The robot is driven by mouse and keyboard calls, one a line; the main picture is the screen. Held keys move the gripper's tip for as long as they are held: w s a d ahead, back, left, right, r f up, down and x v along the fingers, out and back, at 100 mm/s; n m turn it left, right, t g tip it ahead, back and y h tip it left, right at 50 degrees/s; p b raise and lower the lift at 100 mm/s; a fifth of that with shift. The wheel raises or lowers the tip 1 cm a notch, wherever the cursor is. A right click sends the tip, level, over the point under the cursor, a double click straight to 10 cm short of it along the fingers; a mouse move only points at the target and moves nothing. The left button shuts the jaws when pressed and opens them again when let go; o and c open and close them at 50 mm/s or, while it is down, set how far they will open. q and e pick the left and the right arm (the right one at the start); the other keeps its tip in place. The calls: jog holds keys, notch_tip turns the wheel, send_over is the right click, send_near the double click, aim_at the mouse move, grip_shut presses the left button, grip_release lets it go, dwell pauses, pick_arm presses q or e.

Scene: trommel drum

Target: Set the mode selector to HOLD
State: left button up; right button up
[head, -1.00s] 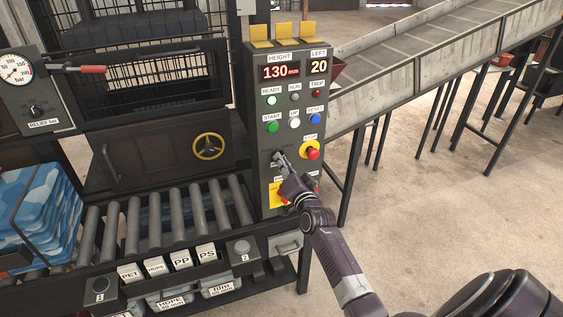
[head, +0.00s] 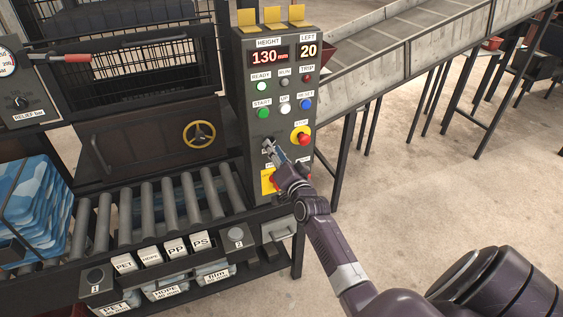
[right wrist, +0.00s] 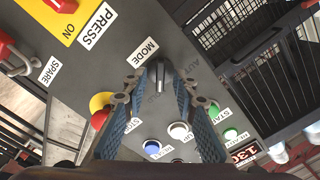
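The mode selector (right wrist: 159,77) is a dark knob with a pale line on the grey control panel (head: 248,112), below the green START button. In the right wrist view its MODE label (right wrist: 143,52) is just above it. Faint lettering lies below and to its right, partly hidden; the knob's bar runs roughly up and down in that picture. My right gripper (head: 270,148) is at the panel over the selector. In the right wrist view its two blue-grey fingers (right wrist: 160,88) are apart, one on either side of the knob, with narrow gaps seeming to show. My left gripper is out of view.
A red STOP button (head: 300,138) on yellow sits close right of the gripper. Blue RESET (head: 305,104) and green START (head: 264,113) buttons are above. A yellow PRESS plate (right wrist: 68,12) is near. Rollers (head: 165,205) lie left; open floor is right.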

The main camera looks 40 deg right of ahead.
jog(key=v, duration=1.1)
jog(key=shift+w, duration=0.1)
